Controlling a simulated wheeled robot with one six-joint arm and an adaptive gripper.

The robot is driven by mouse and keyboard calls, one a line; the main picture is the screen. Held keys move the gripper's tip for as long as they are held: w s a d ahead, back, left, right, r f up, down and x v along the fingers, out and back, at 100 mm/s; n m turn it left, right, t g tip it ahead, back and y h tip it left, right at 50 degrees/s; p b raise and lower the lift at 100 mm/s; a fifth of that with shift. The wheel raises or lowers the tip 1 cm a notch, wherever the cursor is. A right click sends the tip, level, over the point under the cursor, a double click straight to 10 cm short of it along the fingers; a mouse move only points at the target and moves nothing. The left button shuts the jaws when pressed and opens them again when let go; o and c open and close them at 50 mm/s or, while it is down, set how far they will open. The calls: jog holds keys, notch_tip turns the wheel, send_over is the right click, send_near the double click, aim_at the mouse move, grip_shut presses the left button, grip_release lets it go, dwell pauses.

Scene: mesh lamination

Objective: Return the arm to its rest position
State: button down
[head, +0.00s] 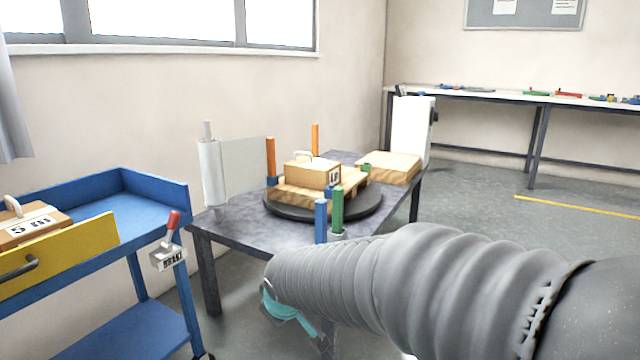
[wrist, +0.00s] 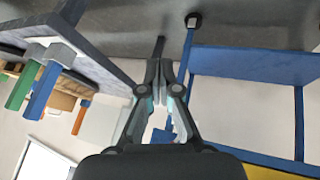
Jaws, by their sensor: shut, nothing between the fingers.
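My gripper (wrist: 167,72) points away from the camera in the wrist view, with its fingertips together and nothing between them. In the head view my grey ribbed arm reaches in from the right. The teal part of my gripper shows below the arm's end, in front of the dark table (head: 235,230), and its fingertips are hard to make out there. In the wrist view the gripper hangs in free space between the table (wrist: 105,65) and the blue cart (wrist: 240,62), apart from both.
On the table, a black turntable (head: 290,211) bears a wooden box (head: 312,172) among orange, blue and green posts. A white roll (head: 211,172) stands at the table's left. The blue cart (head: 150,205) has a red-handled brake lever (head: 172,222). Open floor (head: 480,180) lies behind right.

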jog(key=s+d+r+m+h+p, duration=0.1)
jog(key=s+d+r+m, duration=0.4)
jog(key=s+d, duration=0.6)
jog(key=s+d+r+m+h+p, duration=0.1)
jog(key=s+d+r+m+p, duration=0.2)
jog(key=s+d, duration=0.8)
jog(key=shift+d+r+m+g+p, duration=0.4)
jog(key=shift+d+r+m, duration=0.45)
jog(key=shift+d+m, duration=0.2)
jog(key=shift+s, duration=0.15)
